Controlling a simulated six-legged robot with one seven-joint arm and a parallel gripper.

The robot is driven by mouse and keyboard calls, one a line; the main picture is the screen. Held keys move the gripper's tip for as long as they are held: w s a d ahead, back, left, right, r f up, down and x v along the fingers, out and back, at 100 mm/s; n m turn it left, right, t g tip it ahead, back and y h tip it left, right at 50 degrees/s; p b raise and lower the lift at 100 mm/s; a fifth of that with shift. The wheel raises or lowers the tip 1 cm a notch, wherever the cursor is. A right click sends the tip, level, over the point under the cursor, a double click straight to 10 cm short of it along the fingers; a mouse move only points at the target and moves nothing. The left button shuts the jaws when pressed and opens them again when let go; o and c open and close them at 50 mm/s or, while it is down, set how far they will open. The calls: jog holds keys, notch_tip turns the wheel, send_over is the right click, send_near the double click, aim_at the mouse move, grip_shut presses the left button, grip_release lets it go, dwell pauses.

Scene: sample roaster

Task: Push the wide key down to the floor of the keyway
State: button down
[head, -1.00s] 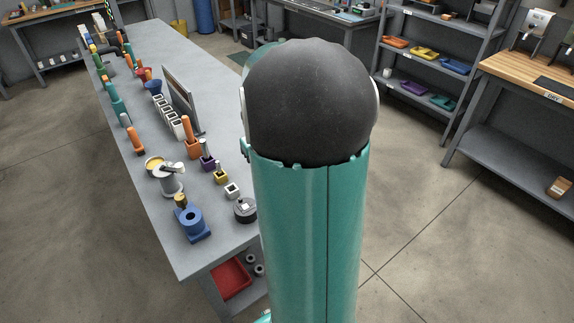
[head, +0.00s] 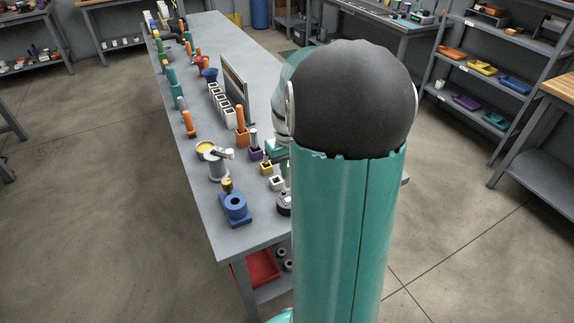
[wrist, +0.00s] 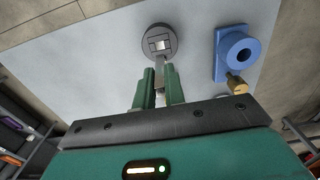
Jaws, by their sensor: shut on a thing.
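A dark round piece (wrist: 171,34) lies on the bench at the top middle of the wrist view, with a pale slotted or blocky part (wrist: 159,44) at its centre. It also shows in the head view (head: 283,208), partly hidden by my arm. My gripper (wrist: 160,78) has its two green fingers shut on a narrow pale grey bar (wrist: 163,72). The bar's far end reaches toward the near edge of the round piece; I cannot tell whether they touch. I cannot make out the wide key for certain, nor how deep it sits.
A blue block with a round hole (head: 235,207) stands close left of the round piece in the head view, with a brass knob behind. A white cube (head: 277,183), a yellow holder (head: 267,168) and a grey cup stand (head: 218,167) are near. The bench's front edge is close.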

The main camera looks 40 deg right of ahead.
aim_at(288, 187)
jog(key=shift+s+f, duration=0.1)
jog(key=shift+f, duration=2.05)
jog(key=shift+f, duration=2.15)
jog(key=c, duration=1.4)
grip_release()
notch_tip(288, 187, up, 14)
jog(key=shift+f, duration=0.15)
